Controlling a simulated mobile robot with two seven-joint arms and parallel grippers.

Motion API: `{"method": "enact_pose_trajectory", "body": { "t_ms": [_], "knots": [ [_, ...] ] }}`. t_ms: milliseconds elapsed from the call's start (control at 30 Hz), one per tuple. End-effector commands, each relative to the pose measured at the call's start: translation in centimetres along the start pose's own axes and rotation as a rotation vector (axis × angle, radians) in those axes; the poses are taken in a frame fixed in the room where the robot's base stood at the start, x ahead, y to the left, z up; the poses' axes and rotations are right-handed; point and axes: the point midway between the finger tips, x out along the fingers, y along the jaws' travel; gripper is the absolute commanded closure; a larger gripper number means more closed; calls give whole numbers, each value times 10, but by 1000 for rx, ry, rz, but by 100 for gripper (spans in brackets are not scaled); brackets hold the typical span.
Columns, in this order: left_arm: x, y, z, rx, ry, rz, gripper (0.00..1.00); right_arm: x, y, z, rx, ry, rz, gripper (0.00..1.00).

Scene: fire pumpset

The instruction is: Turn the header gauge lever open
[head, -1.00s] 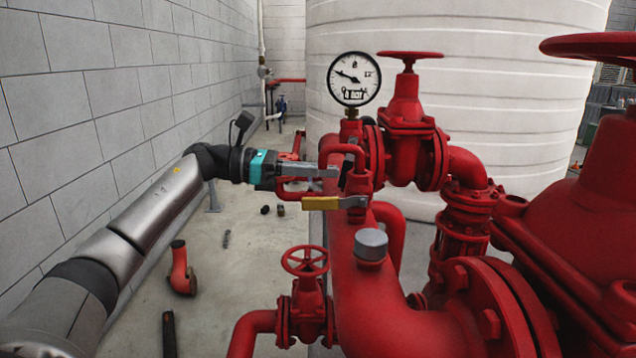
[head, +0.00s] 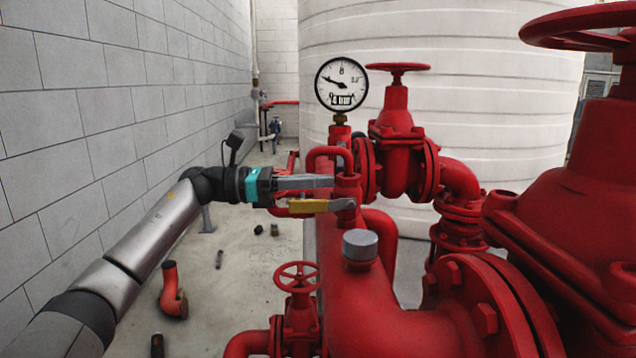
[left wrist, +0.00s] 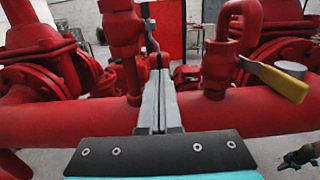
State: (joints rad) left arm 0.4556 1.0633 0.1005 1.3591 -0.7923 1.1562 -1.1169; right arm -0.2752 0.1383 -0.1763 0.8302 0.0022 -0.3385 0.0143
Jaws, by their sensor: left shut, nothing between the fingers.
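Beneath the round white gauge (head: 341,84) on the red header pipe (head: 372,310), a thin grey lever shows in the left wrist view (left wrist: 151,42), beside a red upright fitting (left wrist: 123,40). My left gripper (head: 328,181) is shut and empty, pointing right across the header. In the left wrist view its fingertips (left wrist: 158,76) appear just in front of that lever; I cannot tell if they touch. A second lever with a yellow handle (head: 308,206) sits just below the gripper, and right of it in the left wrist view (left wrist: 285,82).
A red bent pipe (head: 330,152) rises close behind the fingers. A red handwheel valve (head: 397,110) stands behind right, and a small handwheel (head: 297,276) in front. Large red pump parts fill the right. A block wall (head: 110,110) runs along the left.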

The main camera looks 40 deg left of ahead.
Motion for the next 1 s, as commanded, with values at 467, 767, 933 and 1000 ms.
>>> {"method": "enact_pose_trajectory", "body": {
  "t_ms": [467,767,933,1000],
  "knots": [
    [-18,0,-1,-1,2,2,100,1,-1,0,-1,-4,-1,100],
    [-83,1,-1,-3,3,4,100,0,-3,-13,-1,5,-3,100],
    [-121,1,0,-1,0,4,100,-2,-5,-11,-1,4,-6,100],
    [-133,1,0,-2,0,3,100,-2,-5,-9,0,1,-6,100]
  ]
}}
